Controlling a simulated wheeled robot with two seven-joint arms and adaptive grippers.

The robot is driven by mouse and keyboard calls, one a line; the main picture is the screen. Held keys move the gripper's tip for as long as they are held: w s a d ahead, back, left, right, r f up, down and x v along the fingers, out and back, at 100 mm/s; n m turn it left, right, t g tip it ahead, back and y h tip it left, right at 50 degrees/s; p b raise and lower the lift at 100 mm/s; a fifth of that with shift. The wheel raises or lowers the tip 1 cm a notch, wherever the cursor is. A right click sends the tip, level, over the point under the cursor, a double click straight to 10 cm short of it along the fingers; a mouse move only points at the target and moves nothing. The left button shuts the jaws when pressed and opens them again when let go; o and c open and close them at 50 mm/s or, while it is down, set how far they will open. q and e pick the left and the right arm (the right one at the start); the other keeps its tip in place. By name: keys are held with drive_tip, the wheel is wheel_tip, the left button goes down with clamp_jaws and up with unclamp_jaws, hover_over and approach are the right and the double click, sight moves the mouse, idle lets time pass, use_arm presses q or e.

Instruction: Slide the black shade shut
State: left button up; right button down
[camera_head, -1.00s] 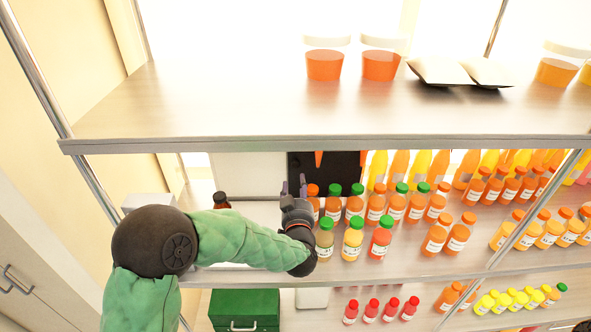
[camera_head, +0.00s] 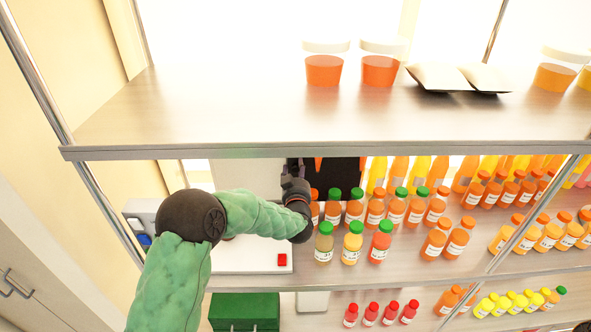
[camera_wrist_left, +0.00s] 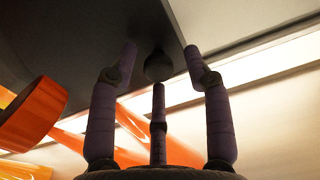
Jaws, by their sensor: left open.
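The black shade (camera_head: 341,178) is a dark panel behind the bottles on the middle shelf, beside a pale panel (camera_head: 240,174). My left gripper (camera_head: 296,168) is at the shade's left edge. In the left wrist view the shade (camera_wrist_left: 85,40) fills the upper left and a round dark knob (camera_wrist_left: 158,66) sits near its edge. The left gripper's fingers (camera_wrist_left: 158,75) are open, spread on both sides of the knob with one below it. Whether any finger touches the knob I cannot tell.
Orange bottles with green and orange caps (camera_head: 355,208) stand close to the right of my left wrist. The upper shelf (camera_head: 230,105) is just above the hand. A white base with a red button (camera_head: 282,259) lies below the forearm. A green box (camera_head: 244,311) is underneath.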

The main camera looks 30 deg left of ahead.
use_arm(q)
drive_tip(key=shift+w+a, duration=0.1)
drive_tip(key=shift+w, duration=0.05)
clamp_jaws()
drive_tip(key=s+a+b, duration=0.2)
drive_tip(key=a, duration=0.1)
drive_tip(key=s+a+b, duration=0.2)
drive_tip(key=a, duration=0.1)
drive_tip(key=s+a+b, duration=0.2)
drive_tip(key=a+b, duration=0.1)
drive_tip(key=a, duration=0.1)
drive_tip(key=shift+s+r, duration=0.1)
drive_tip(key=shift+r, duration=0.05)
drive_tip(key=shift+s+a+r+b, duration=0.15)
drive_tip(key=shift+s+a+b, duration=0.15)
drive_tip(key=shift+a, duration=0.25)
drive_tip(key=shift+r, duration=0.1)
unclamp_jaws()
drive_tip(key=shift+d, duration=0.1)
